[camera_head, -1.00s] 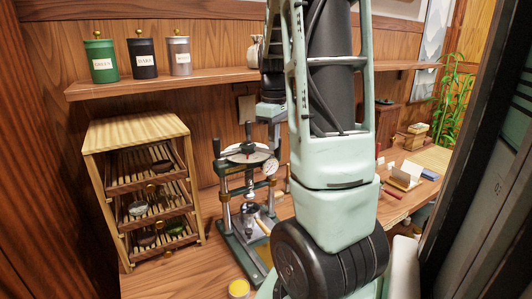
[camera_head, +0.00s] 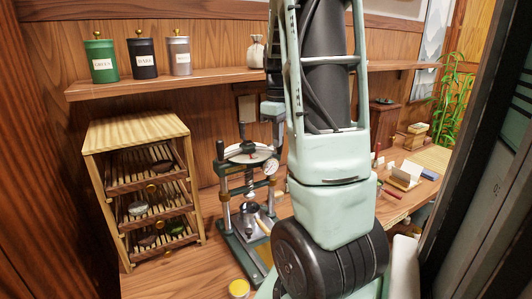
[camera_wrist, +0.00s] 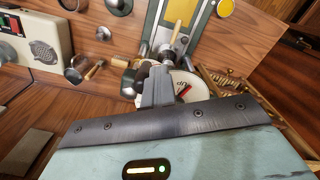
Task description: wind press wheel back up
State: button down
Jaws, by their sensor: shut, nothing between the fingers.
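The press (camera_head: 245,215) stands on the counter, with a pale round wheel (camera_head: 250,153) on top that carries dark upright knobs. A dial gauge (camera_head: 270,167) sits at its right side. In the wrist view the wheel (camera_wrist: 188,84), with a red mark, shows partly behind my fingers. My gripper (camera_wrist: 158,72) is shut and empty, its fingertips over the wheel beside a dark knob (camera_wrist: 142,70). I cannot tell whether they touch.
A wooden rack (camera_head: 140,125) with trays stands left of the press. Lidded tins (camera_head: 142,58) and a pouch (camera_head: 256,52) stand on the shelf above. A yellow round thing (camera_head: 239,288) lies in front. A pot (camera_wrist: 76,69) shows in the wrist view.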

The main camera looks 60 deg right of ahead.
jog(key=shift+d, duration=1.25)
jog(key=shift+a, duration=0.15)
notch_tip(320, 180, up, 8)
jog(key=a+p, duration=0.1)
jog(key=p, duration=0.5)
jog(key=shift+s+a+f, duration=0.2)
jog(key=shift+s+f, duration=0.05)
jog(key=shift+s, duration=0.1)
